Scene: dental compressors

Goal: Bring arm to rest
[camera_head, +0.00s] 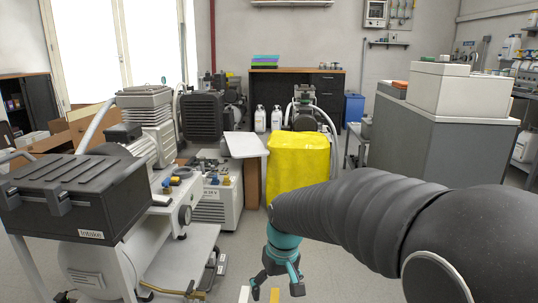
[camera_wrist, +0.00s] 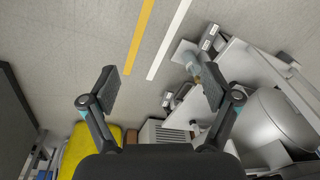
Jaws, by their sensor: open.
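My arm (camera_head: 350,215) reaches in from the right side of the head view, clad in dark ribbed sleeving. My gripper (camera_head: 276,282) hangs from its end, pointing down over the grey floor. In the wrist view my gripper (camera_wrist: 158,88) has its two dark fingers spread wide apart.
A black box marked Intake (camera_head: 75,195) sits on a compressor unit at the left. A yellow-covered block (camera_head: 298,160) stands behind my gripper. A grey cabinet (camera_head: 430,145) with white boxes is at the right.

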